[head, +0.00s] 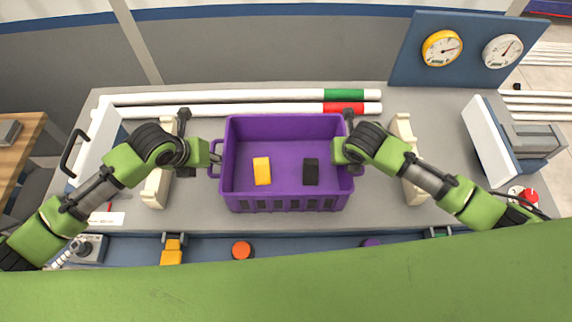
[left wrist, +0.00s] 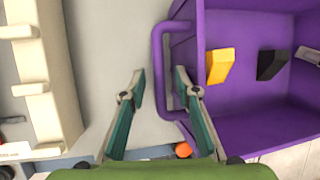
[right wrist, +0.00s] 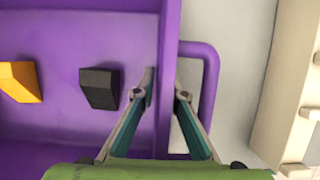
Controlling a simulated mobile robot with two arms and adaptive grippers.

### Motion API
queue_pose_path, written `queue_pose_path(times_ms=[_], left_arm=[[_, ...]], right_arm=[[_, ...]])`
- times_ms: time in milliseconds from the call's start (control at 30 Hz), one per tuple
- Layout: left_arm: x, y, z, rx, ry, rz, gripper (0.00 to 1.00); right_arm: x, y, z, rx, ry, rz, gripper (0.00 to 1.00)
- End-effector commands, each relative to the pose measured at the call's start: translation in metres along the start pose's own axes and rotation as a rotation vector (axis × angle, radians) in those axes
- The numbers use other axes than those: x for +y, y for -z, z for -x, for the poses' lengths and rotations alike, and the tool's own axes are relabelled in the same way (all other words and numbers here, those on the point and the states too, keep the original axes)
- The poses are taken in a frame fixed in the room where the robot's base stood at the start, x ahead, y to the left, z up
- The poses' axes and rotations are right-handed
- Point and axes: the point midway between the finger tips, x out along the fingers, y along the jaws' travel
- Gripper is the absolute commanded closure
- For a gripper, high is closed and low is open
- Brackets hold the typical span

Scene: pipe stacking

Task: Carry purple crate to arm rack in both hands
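The purple crate (head: 250,205) sits level on the grey worktop, holding a yellow block (head: 262,171) and a black block (head: 311,172). My left gripper (head: 212,158) is open at the crate's left handle (left wrist: 158,70); in the left wrist view its fingers stand either side of the handle's outer bar. My right gripper (head: 345,150) is at the right wall; in the right wrist view its fingers are apart, one inside the crate, one between wall and right handle (right wrist: 209,85). Cream pegged stands flank the crate left (head: 153,189) and right (head: 413,190); I cannot tell whether these are the arm rack.
White pipes with a green band (head: 344,95) and a red band (head: 344,107) lie behind the crate. A gauge panel (head: 410,70) stands at back right. A grey tilted device (head: 530,140) is at right. A lower front ledge holds an orange button (head: 241,250).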

Motion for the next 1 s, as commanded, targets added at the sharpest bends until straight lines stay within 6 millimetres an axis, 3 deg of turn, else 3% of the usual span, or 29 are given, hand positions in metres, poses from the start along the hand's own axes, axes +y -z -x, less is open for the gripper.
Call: queue_pose_path(times_ms=[267, 300, 333, 400, 1000], left_arm=[[0.000, 0.000, -0.002, 0.000, 0.000, 0.000, 0.71], [0.000, 0.000, -0.002, 0.000, 0.000, 0.000, 0.74], [0.000, 0.000, -0.002, 0.000, 0.000, 0.000, 0.81], [0.000, 0.000, -0.002, 0.000, 0.000, 0.000, 1.00], [-0.003, -0.006, 0.011, -0.004, 0.002, 0.000, 1.00]], right_arm=[[0.000, 0.000, -0.002, 0.000, 0.000, 0.000, 0.88], [0.000, 0.000, -0.002, 0.000, 0.000, -0.001, 0.91], [0.000, 0.000, -0.002, 0.000, 0.000, -0.001, 0.99], [0.000, 0.000, -0.002, 0.000, 0.000, -0.001, 1.00], [0.000, -0.006, 0.010, -0.003, -0.001, -0.001, 1.00]])
